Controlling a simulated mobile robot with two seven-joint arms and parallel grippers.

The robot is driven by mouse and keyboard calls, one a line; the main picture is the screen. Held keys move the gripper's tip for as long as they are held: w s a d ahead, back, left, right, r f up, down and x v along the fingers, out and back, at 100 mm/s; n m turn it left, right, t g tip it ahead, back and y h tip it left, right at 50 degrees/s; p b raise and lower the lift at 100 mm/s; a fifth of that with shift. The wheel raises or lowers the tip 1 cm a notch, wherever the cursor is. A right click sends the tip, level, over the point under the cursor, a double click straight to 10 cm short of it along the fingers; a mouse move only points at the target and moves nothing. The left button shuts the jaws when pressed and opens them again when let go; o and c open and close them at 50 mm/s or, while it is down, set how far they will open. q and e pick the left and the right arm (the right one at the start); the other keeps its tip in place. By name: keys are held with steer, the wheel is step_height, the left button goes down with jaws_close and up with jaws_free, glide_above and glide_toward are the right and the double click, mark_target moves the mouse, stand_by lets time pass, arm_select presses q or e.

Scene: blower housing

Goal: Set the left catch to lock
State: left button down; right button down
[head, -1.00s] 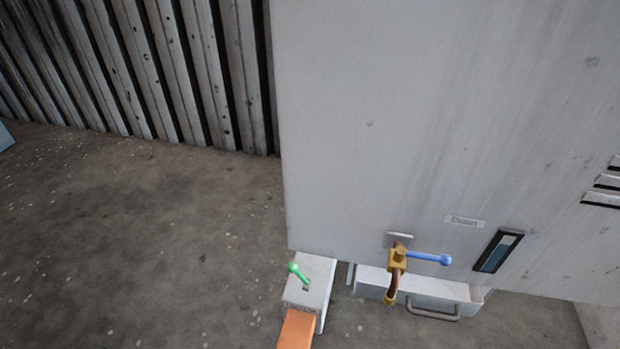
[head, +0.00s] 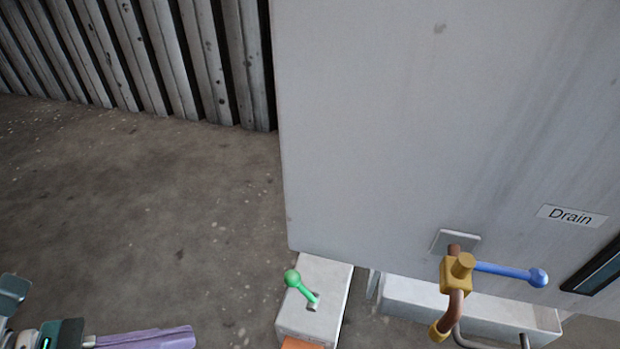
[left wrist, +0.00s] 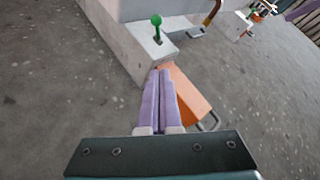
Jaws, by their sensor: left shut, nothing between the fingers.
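A lever with a green ball knob (head: 300,284) stands in a slot on top of a small grey box (head: 335,290) at the housing's lower left corner. In the head view it tilts toward the upper left. The green lever (left wrist: 157,28) also shows in the left wrist view, looking nearly upright. Whether it is the left catch is not marked. My left gripper (head: 192,337), with purple fingers, is shut and empty, left of the box and apart from the lever. In the left wrist view its fingertips (left wrist: 160,72) point toward the box, below the lever. A purple piece at the upper right there may be my right gripper.
The large grey housing (head: 400,120) fills the right. A brass valve (head: 457,273) with a blue handle (head: 512,272) sticks out under the Drain label (head: 571,216). An orange part (left wrist: 190,95) lies beside the grey box. Open floor (head: 150,210) lies at left before a ribbed wall (head: 150,60).

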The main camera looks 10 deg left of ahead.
mark_target(303, 289)
arm_select(q)
steer(key=w+d+f+b, duration=0.3)
steer(key=w+d+b, duration=0.3)
steer(key=w+d, duration=0.3)
steer(key=shift+w, duration=0.15)
stand_by(0.4)
